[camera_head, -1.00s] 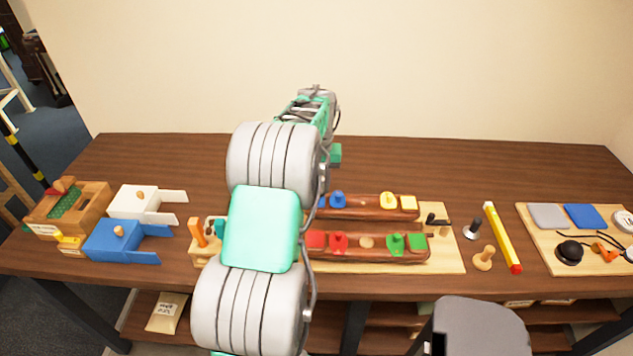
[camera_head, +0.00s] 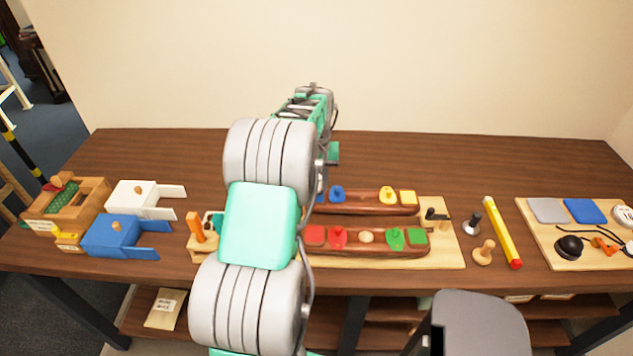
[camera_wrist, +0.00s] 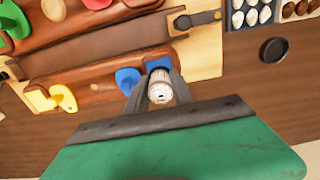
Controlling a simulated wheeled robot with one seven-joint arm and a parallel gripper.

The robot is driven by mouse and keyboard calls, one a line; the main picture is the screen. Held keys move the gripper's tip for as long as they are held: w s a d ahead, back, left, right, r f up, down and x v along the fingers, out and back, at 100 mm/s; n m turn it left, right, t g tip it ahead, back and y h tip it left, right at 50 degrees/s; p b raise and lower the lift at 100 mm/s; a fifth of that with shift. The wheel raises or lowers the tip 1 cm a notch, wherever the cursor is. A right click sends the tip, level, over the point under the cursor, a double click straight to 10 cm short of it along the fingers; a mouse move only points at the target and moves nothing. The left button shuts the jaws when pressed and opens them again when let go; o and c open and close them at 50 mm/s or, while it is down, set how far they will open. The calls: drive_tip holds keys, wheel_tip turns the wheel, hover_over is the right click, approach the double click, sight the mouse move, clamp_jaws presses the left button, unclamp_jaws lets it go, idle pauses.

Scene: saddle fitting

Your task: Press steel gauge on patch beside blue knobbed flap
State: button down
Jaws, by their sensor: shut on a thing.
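In the wrist view my gripper (camera_wrist: 158,98) is shut on a pale steel gauge (camera_wrist: 160,86), held between its fingers. The gauge's far end is over or against the blue patch (camera_wrist: 158,64) on the dark red wooden block; I cannot tell whether it touches. The blue knobbed flap (camera_wrist: 127,79) is immediately left of the gauge and left finger. In the head view the blue flap (camera_head: 337,195) is at the left of the rear block, beside my arm. My arm hides the gripper, the gauge and most of the patch there.
A yellow flap (camera_wrist: 63,98) and yellow patch (camera_wrist: 40,100) share the rear block. The front block (camera_head: 367,252) carries red and green flaps and patches. A steel-based stamp (camera_head: 472,226), wooden peg (camera_head: 484,253) and yellow bar (camera_head: 503,234) stand or lie to the right.

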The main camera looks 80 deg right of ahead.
drive_tip(key=shift+f+b, duration=0.55)
drive_tip(key=shift+f, duration=0.5)
idle(1.2)
drive_tip(key=c, duration=1)
unclamp_jaws()
